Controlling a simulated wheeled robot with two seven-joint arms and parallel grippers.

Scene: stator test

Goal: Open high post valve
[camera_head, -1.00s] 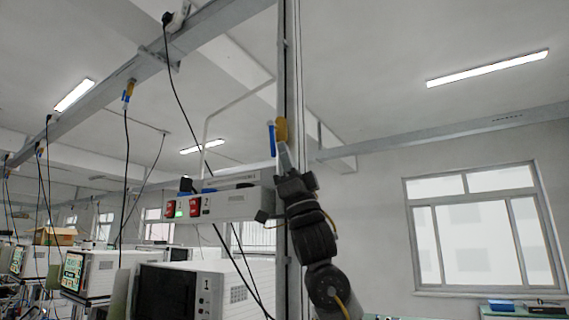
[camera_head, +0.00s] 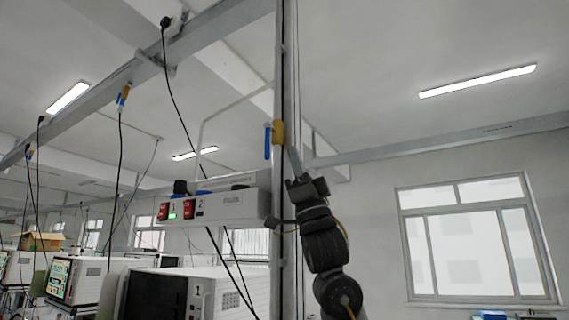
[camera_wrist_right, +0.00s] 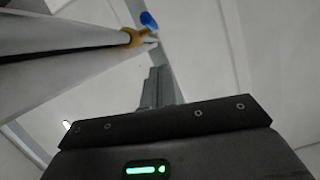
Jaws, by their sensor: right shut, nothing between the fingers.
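The high valve has a yellow body (camera_head: 278,132) on the tall grey post (camera_head: 279,70). Its blue handle (camera_head: 267,143) hangs straight down on the left side of the post in the head view. My right gripper (camera_head: 294,157) points up just right of and below the yellow body, with its fingers shut and empty. In the right wrist view the shut fingers (camera_wrist_right: 158,86) reach up toward the yellow body (camera_wrist_right: 132,38) and the blue handle (camera_wrist_right: 149,20), with a small gap visible. My left gripper is out of view.
A grey box with red switches (camera_head: 215,208) is fixed to the left of the post, close to my right arm. White cabinets (camera_head: 185,292) stand below it. A beam (camera_head: 440,143) runs right from the post. The space right of my arm is clear up to the window.

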